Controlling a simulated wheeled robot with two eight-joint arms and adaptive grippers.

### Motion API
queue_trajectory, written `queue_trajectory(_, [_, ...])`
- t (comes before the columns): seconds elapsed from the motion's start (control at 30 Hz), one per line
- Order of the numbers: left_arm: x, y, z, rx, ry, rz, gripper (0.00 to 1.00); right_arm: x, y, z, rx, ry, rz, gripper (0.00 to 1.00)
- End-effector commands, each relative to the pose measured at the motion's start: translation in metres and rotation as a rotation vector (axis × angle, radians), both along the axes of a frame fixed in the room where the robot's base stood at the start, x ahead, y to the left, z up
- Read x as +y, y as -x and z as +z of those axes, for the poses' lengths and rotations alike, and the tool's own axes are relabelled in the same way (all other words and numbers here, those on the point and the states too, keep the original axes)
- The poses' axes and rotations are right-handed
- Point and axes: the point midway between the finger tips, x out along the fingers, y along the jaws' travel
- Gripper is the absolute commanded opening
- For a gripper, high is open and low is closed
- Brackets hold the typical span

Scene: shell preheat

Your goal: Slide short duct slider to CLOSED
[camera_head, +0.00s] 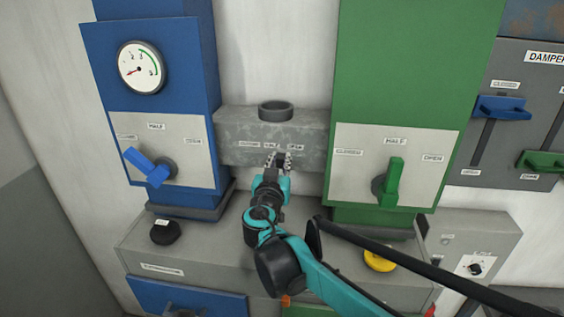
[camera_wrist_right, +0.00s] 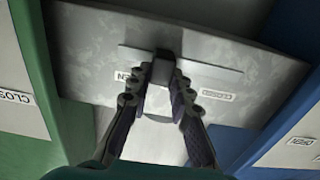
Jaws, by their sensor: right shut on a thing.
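The short duct (camera_head: 230,122) is a grey box between the blue and green housings, with a round collar on top. Its front has small labels; the left one reads CLOSED and the right one OPEN. My right gripper (camera_head: 278,160) is at the duct's front, shut on the dark slider knob (camera_wrist_right: 163,72). In the right wrist view, turned over, the knob stands between the OPEN label (camera_wrist_right: 130,77) and the CLOSED label (camera_wrist_right: 217,95), near mid-track. The HALF label is hidden there behind the knob. My left gripper is not in view.
A blue lever (camera_head: 148,167) with a gauge (camera_head: 141,67) is at left. A green lever (camera_head: 393,182) is at right. A black knob (camera_head: 165,232) and yellow knob (camera_head: 379,261) sit on the ledge below. Damper sliders (camera_head: 502,108) are at far right.

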Motion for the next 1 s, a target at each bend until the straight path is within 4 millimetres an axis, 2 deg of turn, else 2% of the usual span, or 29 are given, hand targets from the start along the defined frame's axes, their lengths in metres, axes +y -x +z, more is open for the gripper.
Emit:
queue_trajectory(0.2, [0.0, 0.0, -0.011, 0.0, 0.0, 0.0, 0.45, 0.055, -0.008, -0.001, -0.001, 0.0, 0.008, 0.0])
queue_trajectory(0.3, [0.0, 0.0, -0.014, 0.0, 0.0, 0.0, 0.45, 0.077, -0.012, -0.001, -0.001, 0.0, 0.006, 0.0])
queue_trajectory(0.4, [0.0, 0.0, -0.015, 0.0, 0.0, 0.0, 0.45, 0.091, -0.014, 0.0, -0.001, 0.001, 0.005, 0.0])
queue_trajectory(0.5, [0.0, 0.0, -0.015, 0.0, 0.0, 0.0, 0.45, 0.096, -0.014, 0.0, -0.001, 0.001, 0.004, 0.0])
queue_trajectory(0.77, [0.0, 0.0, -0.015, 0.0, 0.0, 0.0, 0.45, 0.097, -0.014, 0.001, -0.001, 0.001, 0.005, 0.0])
queue_trajectory(0.8, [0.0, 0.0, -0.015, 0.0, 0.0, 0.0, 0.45, 0.097, -0.014, 0.001, -0.001, 0.001, 0.005, 0.25])
queue_trajectory(0.87, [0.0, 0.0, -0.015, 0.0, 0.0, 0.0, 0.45, 0.097, -0.014, 0.001, -0.001, 0.001, 0.005, 0.41])
queue_trajectory(1.0, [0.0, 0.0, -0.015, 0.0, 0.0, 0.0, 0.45, 0.096, -0.014, 0.001, -0.001, 0.0, 0.004, 0.41])
